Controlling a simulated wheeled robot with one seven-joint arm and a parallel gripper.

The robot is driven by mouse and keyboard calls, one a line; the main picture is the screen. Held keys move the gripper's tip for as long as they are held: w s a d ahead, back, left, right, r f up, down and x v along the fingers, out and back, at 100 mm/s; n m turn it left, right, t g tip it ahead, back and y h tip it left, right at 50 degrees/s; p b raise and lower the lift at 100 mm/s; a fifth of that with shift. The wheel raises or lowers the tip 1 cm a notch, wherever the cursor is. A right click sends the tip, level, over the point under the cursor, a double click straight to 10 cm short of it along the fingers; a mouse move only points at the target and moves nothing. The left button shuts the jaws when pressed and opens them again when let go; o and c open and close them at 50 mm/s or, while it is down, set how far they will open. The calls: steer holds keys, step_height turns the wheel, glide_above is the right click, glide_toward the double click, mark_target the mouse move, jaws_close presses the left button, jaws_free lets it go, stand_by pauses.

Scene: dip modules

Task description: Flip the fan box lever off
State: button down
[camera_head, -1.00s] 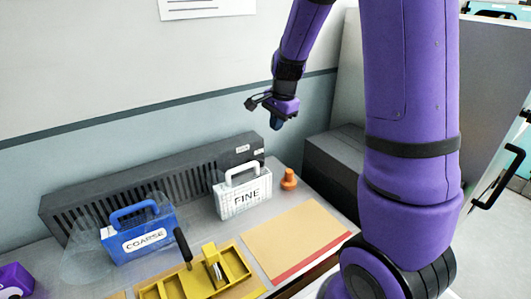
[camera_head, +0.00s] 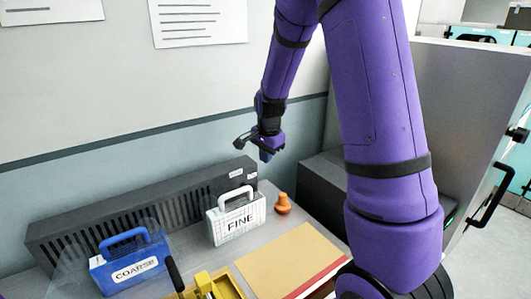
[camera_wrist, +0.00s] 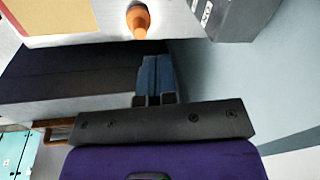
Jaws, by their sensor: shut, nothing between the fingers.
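A long dark grey slatted box (camera_head: 140,215) stands against the wall at the back of the table, with small labels at its right end. It may be the fan box; I cannot make out a lever on it. Its labelled end also seems to show at the top right of the wrist view (camera_wrist: 222,15). My gripper (camera_head: 265,154) hangs above the table's back right, above and left of the orange knob-shaped piece (camera_head: 283,204), touching nothing. In the wrist view its blue fingers (camera_wrist: 155,75) are together and empty, with the orange piece (camera_wrist: 138,22) beyond them.
A white FINE case (camera_head: 236,218) and a blue COARSE case (camera_head: 128,264) stand before the slatted box. A yellow tray (camera_head: 228,285) with a black handle (camera_head: 174,272) and a tan mat (camera_head: 285,262) lie in front. A dark box (camera_head: 325,185) stands at the right.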

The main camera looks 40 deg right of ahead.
step_height(320, 180, down, 9)
steer(key=w+a, duration=0.2)
steer(key=shift+w, duration=0.1)
stand_by(0.4)
steer(key=shift+s+f, duration=0.45)
steer(key=shift+f, duration=0.05)
steer(key=shift+r, duration=0.15)
